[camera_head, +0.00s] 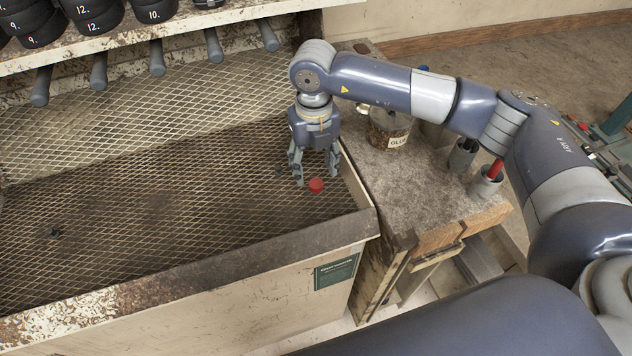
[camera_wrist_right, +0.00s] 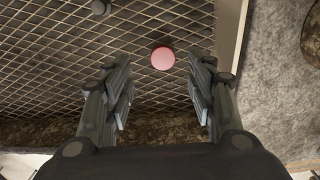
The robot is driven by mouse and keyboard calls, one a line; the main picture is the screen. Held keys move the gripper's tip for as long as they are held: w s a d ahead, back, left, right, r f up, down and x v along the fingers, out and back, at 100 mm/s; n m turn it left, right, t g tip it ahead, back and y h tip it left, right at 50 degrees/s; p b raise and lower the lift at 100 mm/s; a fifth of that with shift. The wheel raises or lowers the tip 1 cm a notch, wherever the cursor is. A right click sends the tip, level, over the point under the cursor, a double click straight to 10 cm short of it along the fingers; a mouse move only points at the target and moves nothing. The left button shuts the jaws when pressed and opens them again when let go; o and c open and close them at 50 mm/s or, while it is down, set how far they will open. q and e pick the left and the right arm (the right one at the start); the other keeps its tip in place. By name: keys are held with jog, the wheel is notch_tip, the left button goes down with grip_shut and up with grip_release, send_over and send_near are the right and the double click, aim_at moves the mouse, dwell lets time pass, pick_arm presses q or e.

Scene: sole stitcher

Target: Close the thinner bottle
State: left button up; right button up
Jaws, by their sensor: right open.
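A small round red cap (camera_head: 316,185) lies on the dark wire mesh near the bench's right end. It also shows in the right wrist view as a pinkish-red disc (camera_wrist_right: 163,58). My right gripper (camera_head: 317,177) points down over the mesh, just above and behind the cap. Its fingers are spread and empty, and in the wrist view the cap appears between and slightly beyond the fingertips. A glass jar labelled glue (camera_head: 391,130) stands on the side table, partly behind my right arm. I cannot clearly make out a thinner bottle. My left gripper is not in view.
The mesh bench (camera_head: 130,240) has a raised rim. The side table (camera_head: 405,185) holds two grey cups (camera_head: 462,158), (camera_head: 486,182), one with a red-handled tool. A shelf (camera_head: 160,38) with pegs and dark numbered pieces is at upper left. Most mesh is clear.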

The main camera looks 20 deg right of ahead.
aim_at(316, 183)
jog(key=shift+f, duration=0.1)
jog(key=f+p, duration=0.1)
jog(key=f, duration=0.2)
jog(key=f+p, duration=0.1)
jog(key=shift+d+f+p, duration=0.25)
jog(key=shift+p, duration=0.05)
jog(key=shift+f, duration=0.25)
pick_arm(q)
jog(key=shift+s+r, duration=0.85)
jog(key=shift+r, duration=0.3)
pick_arm(e)
jog(key=shift+c, duration=0.2)
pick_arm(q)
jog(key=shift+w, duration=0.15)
pick_arm(e)
jog(key=c, duration=0.7)
